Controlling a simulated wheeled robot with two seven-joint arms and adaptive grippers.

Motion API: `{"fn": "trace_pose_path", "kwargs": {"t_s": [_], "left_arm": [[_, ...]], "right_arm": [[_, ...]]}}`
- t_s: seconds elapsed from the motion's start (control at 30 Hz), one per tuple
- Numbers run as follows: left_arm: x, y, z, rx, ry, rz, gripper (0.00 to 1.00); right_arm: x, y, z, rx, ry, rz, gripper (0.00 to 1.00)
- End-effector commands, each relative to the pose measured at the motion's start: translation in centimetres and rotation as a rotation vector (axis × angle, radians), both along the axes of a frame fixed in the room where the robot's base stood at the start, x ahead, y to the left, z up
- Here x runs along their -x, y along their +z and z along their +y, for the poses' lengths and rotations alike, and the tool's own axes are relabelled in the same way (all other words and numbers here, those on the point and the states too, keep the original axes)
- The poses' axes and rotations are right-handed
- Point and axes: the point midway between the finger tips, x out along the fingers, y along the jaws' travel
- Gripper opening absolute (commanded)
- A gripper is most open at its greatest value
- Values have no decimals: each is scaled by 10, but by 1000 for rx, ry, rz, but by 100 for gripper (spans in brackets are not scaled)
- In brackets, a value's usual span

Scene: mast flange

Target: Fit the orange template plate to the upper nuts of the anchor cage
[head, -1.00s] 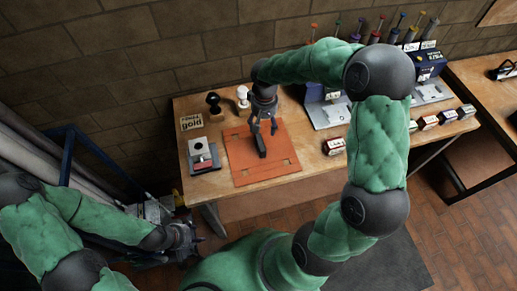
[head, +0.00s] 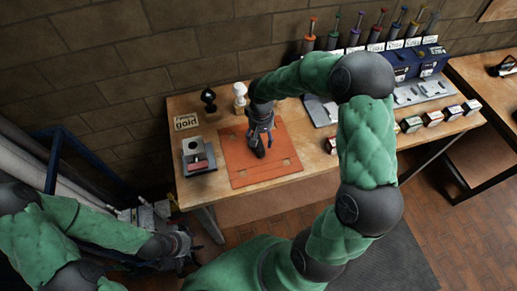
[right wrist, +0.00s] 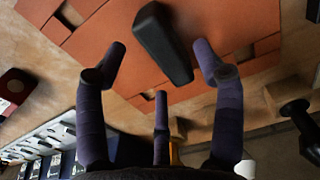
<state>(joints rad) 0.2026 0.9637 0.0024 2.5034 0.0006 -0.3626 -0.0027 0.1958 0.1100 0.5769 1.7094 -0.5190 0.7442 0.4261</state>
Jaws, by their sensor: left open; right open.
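A flat orange plate (head: 285,170) with rectangular cut-outs lies on the wooden table; it fills the upper part of the right wrist view (right wrist: 215,22). A black elongated block (right wrist: 162,42) rests over the plate. My right gripper (head: 262,142) is above the plate. In the right wrist view my right gripper (right wrist: 160,62) is open, its purple fingers spread around the near end of the block without visibly gripping it. My left gripper (head: 186,245) is open, low at the left, away from the table. I cannot make out an anchor cage or its nuts.
A grey fixture with a red block (head: 198,156), a sign (head: 187,122), a black knob-topped tool (head: 209,98) and a white one (head: 240,94) stand around the plate. Small boxes (head: 433,118) line the right front edge. A blue case (head: 420,62) stands behind.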

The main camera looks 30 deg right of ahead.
Motion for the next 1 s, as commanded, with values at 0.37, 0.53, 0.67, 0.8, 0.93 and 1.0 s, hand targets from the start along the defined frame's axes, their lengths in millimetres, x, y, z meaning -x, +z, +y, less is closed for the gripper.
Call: {"fn": "trace_pose_path", "kwargs": {"t_s": [0.37,0.53,0.67,0.8,0.93,1.0], "left_arm": [[0,-11,0,0,0,0,51],[0,-14,0,0,0,0,51],[0,-13,0,0,0,0,51],[0,-13,0,0,0,0,51],[0,-13,0,0,0,0,51],[0,-13,0,0,0,0,51]], "right_arm": [[-2,-39,1,-1,0,4,69],[-3,-55,0,1,0,1,69],[-3,-55,0,0,0,0,69],[-3,-54,0,0,0,0,52],[-3,-54,0,0,0,0,15],[-3,-54,0,0,0,0,0]]}}
